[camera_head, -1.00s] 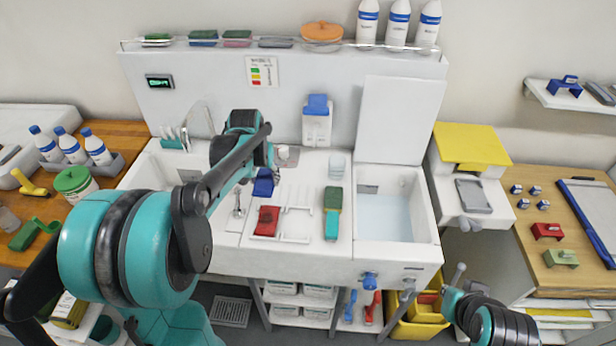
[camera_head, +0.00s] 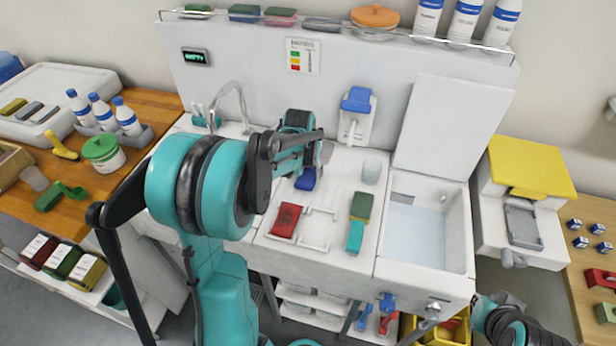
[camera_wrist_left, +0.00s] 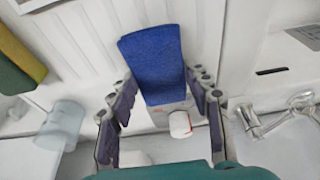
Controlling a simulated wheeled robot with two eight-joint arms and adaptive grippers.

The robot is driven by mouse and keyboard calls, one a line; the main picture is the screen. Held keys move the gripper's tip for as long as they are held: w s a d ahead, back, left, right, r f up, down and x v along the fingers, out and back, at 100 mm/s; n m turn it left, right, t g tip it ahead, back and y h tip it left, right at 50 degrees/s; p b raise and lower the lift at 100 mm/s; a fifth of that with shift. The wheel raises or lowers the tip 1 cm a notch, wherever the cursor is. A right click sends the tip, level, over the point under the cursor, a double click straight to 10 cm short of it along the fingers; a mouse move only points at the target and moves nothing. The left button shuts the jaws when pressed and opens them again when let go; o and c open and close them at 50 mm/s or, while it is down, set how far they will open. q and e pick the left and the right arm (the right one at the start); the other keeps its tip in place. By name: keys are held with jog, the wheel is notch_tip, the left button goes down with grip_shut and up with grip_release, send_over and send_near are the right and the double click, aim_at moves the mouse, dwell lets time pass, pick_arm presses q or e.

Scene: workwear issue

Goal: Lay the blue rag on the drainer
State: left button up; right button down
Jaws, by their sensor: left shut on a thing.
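The blue rag (camera_head: 306,179) is a small dark blue folded piece near the back of the white worktop. My left gripper (camera_head: 308,164) is shut on it. In the left wrist view the blue rag (camera_wrist_left: 152,58) sticks out between the two fingers. The white drainer (camera_head: 318,243) lies just in front of the rag, with a red cloth (camera_head: 286,220) on its left part and its right part bare. My right arm (camera_head: 505,322) shows at the bottom right; its fingers cannot be made out.
A water-filled basin (camera_head: 412,236) is further right. A soap dispenser (camera_head: 356,115) is on the back panel, and a tap (camera_head: 238,105) stands at left.

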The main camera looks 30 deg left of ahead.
pick_arm(q)
jog(key=shift+w+f, duration=0.1)
jog(key=shift+f, duration=0.65)
jog(key=o, duration=1.2)
jog(key=shift+f, duration=0.1)
jog(key=shift+c, duration=0.2)
